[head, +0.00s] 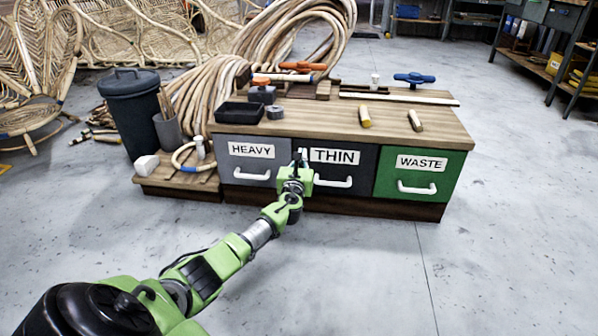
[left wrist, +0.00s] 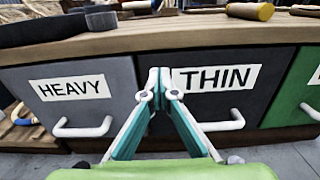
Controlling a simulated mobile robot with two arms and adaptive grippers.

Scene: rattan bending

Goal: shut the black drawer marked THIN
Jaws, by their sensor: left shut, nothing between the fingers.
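The black drawer marked THIN (head: 364,168) is the middle of three drawer fronts in the wooden bench, with a white label and a white bar handle (head: 335,182). Its front looks about level with its neighbours. In the left wrist view the THIN drawer (left wrist: 255,97) fills the middle right, partly hidden by the fingers. My left gripper (head: 300,158) is shut and empty, its fingertips (left wrist: 159,82) in front of the drawer's left part, left of the label. I cannot tell whether they touch it. My right gripper is out of view.
The grey HEAVY drawer (head: 237,165) is on the left and the green WASTE drawer (head: 421,177) on the right. The floor in front is clear.

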